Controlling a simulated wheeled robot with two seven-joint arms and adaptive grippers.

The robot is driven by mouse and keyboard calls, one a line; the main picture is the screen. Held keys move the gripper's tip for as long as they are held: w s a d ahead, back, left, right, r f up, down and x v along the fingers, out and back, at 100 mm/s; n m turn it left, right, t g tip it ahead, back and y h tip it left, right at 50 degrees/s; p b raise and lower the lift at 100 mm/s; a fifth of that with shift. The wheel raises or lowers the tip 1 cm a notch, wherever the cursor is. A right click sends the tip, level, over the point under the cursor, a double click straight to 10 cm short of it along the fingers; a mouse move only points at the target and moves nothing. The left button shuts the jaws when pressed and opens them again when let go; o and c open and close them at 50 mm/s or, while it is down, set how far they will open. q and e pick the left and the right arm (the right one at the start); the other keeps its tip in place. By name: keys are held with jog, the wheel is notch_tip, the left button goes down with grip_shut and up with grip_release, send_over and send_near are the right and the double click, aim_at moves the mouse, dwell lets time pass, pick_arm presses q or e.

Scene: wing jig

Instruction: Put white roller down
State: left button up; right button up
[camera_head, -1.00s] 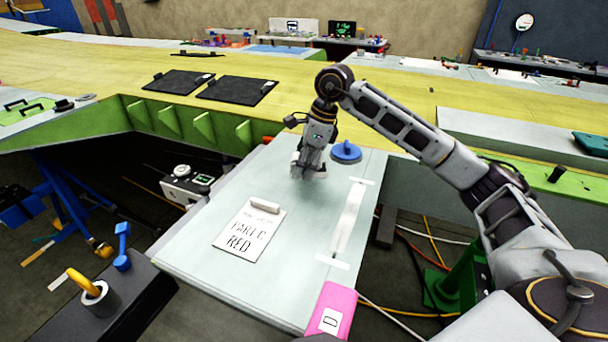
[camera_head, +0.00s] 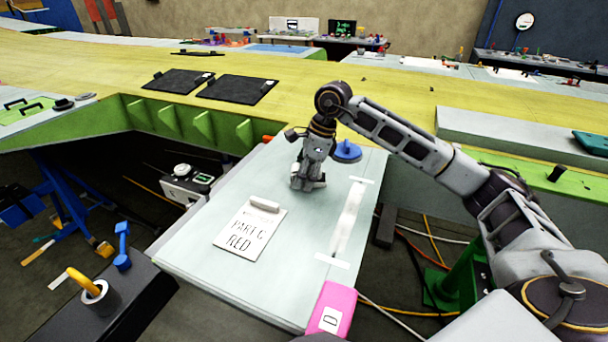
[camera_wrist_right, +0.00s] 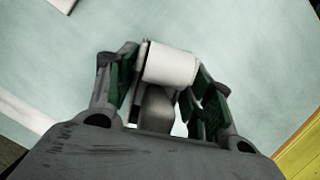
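The white roller (camera_wrist_right: 170,65) shows in the right wrist view between the two fingers of my right gripper (camera_wrist_right: 162,75). The green-padded fingers close in on both sides of it, with a grey part behind it. In the head view my right gripper (camera_head: 308,186) points down, low over the pale worktable (camera_head: 200,265), near its far end. The roller is mostly hidden by the gripper there. I cannot tell whether it touches the table. My left gripper is not in view.
A white card reading "PART C RED" (camera_head: 246,238) lies left of the gripper. A blue round object (camera_head: 347,151) lies behind it to the right, and a taped white strip (camera_head: 348,217) lies right. A pink block marked D (camera_head: 335,308) sits at the front. Table between them is clear.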

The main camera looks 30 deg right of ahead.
jog(key=shift+o, duration=1)
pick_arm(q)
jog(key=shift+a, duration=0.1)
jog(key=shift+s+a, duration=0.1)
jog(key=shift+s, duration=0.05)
pick_arm(e)
jog(key=shift+r, duration=0.1)
jog(key=shift+r, duration=0.3)
jog(key=v, duration=1.1)
jog(key=shift+s+d+r, duration=0.1)
jog(key=shift+d+r, duration=0.05)
jog(key=shift+r, duration=0.05)
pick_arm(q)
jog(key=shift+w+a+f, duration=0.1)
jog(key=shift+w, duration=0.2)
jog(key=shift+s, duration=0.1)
